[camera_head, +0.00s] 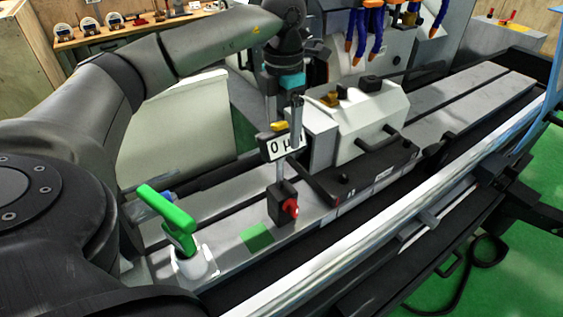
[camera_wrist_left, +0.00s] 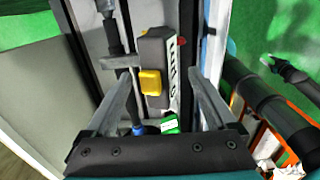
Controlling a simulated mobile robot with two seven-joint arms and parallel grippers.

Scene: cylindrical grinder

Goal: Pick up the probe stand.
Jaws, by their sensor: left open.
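The probe stand stands upright on the grey machine table, with a black base (camera_head: 283,203) bearing a red knob, a thin post, and a display head (camera_head: 275,148) reading "0 µ" with a yellow piece on top. My left gripper (camera_head: 283,132) reaches down over the stand from above. In the left wrist view its two fingers (camera_wrist_left: 160,75) are spread apart, with the grey display head and its yellow button (camera_wrist_left: 150,82) between them. I see a gap beside the left finger; contact on the right side is unclear. The base is mostly hidden there. My right gripper is not in view.
A white machine block (camera_head: 365,120) stands close behind and right of the stand. A green-handled tool (camera_head: 177,222) sits in a white holder at the front left. A green patch (camera_head: 257,237) lies before the stand. A long shiny rail (camera_head: 340,263) runs along the front.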

